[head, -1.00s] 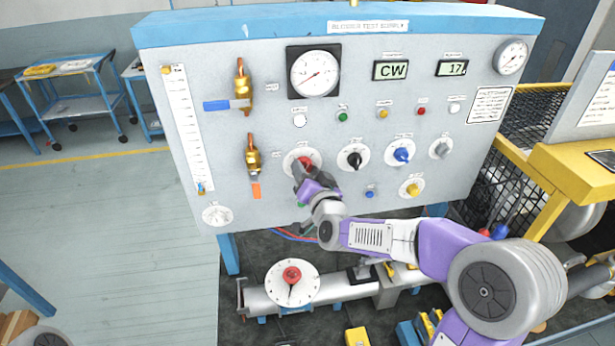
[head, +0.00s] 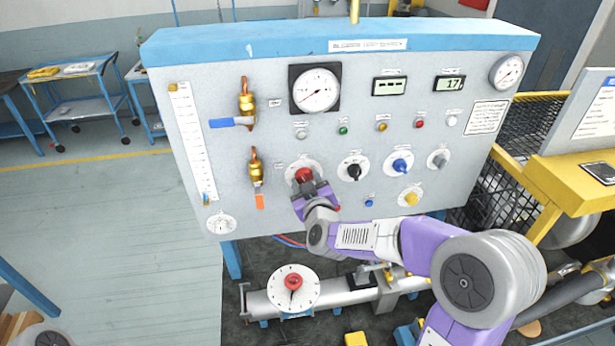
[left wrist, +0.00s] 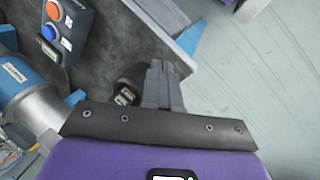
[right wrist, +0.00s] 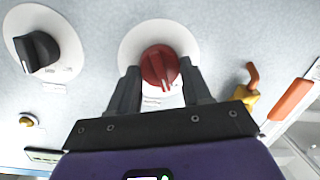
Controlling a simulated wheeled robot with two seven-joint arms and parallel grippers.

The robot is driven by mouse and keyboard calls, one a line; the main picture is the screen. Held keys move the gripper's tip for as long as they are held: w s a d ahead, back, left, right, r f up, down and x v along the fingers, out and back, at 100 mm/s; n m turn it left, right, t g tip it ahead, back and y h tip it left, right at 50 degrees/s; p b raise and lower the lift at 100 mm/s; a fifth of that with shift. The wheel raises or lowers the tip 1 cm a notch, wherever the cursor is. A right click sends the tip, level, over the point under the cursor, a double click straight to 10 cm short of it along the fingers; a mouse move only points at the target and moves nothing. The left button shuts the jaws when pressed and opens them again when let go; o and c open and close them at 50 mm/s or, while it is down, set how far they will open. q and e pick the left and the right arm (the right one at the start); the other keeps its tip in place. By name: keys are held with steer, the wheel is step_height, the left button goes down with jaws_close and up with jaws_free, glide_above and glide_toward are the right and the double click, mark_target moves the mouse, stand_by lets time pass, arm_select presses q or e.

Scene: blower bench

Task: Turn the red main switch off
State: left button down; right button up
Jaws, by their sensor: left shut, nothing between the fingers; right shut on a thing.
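The red main switch (head: 304,174) is a red knob on a white round plate, left of the black knob on the grey panel. It shows large in the right wrist view (right wrist: 160,66). My right gripper (head: 309,186) is at the switch, with its two dark fingers on either side of the red knob, shut on it. My left gripper (left wrist: 163,84) shows only in the left wrist view, its fingers together and empty, away from the panel.
Black (head: 353,170), blue (head: 401,165) and grey (head: 438,159) knobs sit in a row to the right. A brass valve with an orange handle (head: 259,201) is close on the left. The left display (head: 389,87) shows dashes; the right one (head: 449,84) reads 17.

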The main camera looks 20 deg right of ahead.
steer(key=shift+a+n+h+p, duration=0.1)
steer(key=shift+n+h+p, duration=0.2)
steer(key=shift+n+p, duration=0.85)
steer(key=shift+n, duration=0.45)
steer(key=o, duration=1.1)
steer(key=shift+c, duration=0.2)
steer(key=shift+s, duration=0.1)
steer(key=b+v, duration=0.1)
steer(key=v, duration=0.6)
steer(key=shift+s+a, duration=0.1)
steer(key=shift+s, duration=0.1)
